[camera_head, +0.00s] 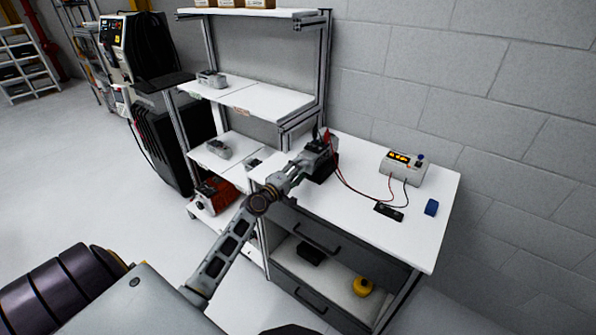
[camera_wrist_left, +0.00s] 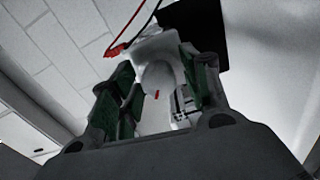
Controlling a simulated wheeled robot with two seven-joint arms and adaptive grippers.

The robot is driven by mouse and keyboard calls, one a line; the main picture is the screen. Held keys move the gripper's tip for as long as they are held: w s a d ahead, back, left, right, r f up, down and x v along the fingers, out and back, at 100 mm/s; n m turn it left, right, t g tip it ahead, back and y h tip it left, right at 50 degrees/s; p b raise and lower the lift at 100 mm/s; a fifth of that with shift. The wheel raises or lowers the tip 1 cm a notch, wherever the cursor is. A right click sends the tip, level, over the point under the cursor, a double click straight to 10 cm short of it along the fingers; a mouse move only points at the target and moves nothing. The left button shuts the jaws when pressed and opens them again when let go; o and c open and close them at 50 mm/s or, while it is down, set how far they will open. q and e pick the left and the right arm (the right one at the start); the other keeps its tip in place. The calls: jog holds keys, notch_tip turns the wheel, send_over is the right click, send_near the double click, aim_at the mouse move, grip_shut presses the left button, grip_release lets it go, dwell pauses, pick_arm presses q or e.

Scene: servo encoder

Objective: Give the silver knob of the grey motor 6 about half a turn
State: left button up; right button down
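The motor stands at the left back of the white workbench. In the head view my left gripper (camera_head: 318,148) is over it and hides most of it, with a dark block (camera_head: 320,170) showing below. In the left wrist view a pale, rounded knob (camera_wrist_left: 158,76) with a small red mark lies between the green-padded fingers of my left gripper (camera_wrist_left: 160,100). The fingers stand apart on both sides of it, and a gap appears to show beside it. Contact is hard to judge. My right gripper is not in view.
A power supply (camera_head: 403,166) stands on the workbench (camera_head: 350,205), its red and black leads running left and down to a small black device (camera_head: 388,211). A shelf (camera_head: 262,101) rises behind on the left. The bench front is clear.

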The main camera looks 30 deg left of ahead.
pick_arm(q)
jog(key=shift+s, duration=0.1)
dwell(0.3)
jog(key=shift+s, duration=0.1)
jog(key=s+a, duration=0.1)
jog(key=s, duration=1)
jog(key=shift+s, duration=0.3)
dwell(0.4)
jog(key=shift+m, duration=0.3)
dwell(0.6)
